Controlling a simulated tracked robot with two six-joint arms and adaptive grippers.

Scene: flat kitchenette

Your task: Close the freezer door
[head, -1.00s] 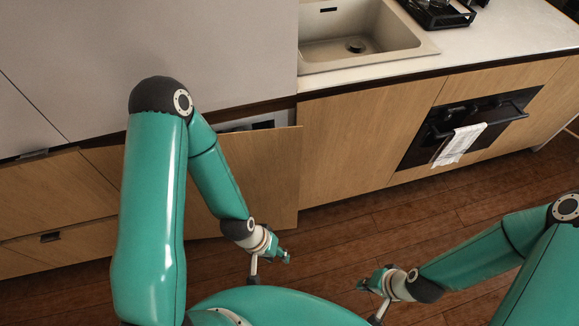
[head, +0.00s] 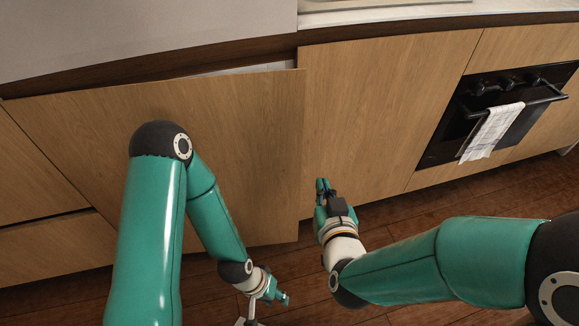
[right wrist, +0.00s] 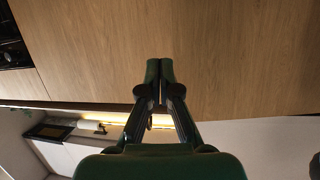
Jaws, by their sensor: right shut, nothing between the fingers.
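The freezer door (head: 245,130) is a wide light-wood panel left of centre in the head view. It stands slightly ajar: a thin pale strip of the inside shows above its top edge, and its right edge sits out from the neighbouring cabinet front. My right gripper (head: 322,186) is shut and empty, just right of the door's right edge in the head view. In the right wrist view its closed fingers (right wrist: 160,70) point at a wood front; contact cannot be told. My left gripper (head: 281,297) hangs low by the floor, below the door; its jaws are too small to read.
A fixed wood cabinet front (head: 375,110) adjoins the door on the right. Beyond it is a black oven (head: 480,115) with a towel (head: 490,132) on its handle. Drawers (head: 45,240) are at the left. Wooden floor (head: 440,200) is free below the cabinets.

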